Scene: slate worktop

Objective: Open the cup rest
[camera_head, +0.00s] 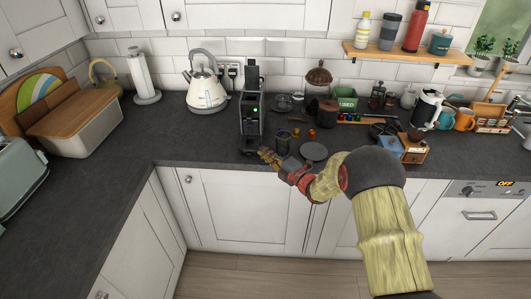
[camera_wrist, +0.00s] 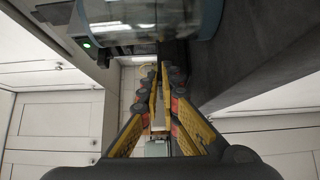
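The slim dark coffee machine (camera_head: 252,112) stands upright at the back of the worktop, with a small green light on its front. Its low front part, seemingly the cup rest (camera_head: 249,143), is small and partly dark, so I cannot tell its position clearly. My gripper (camera_head: 266,154) is low in front of the machine's foot, at the worktop's front edge. In the wrist view the yellow fingers (camera_wrist: 160,76) come close together at the tips, with nothing seen held. A machine part with a green light (camera_wrist: 87,44) is at upper left there, beside a clear curved part (camera_wrist: 150,18).
A white kettle (camera_head: 206,90) stands left of the machine. Dark cups (camera_head: 283,140), a flat round plate (camera_head: 313,151) and small jars lie to its right. White cabinet doors are below.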

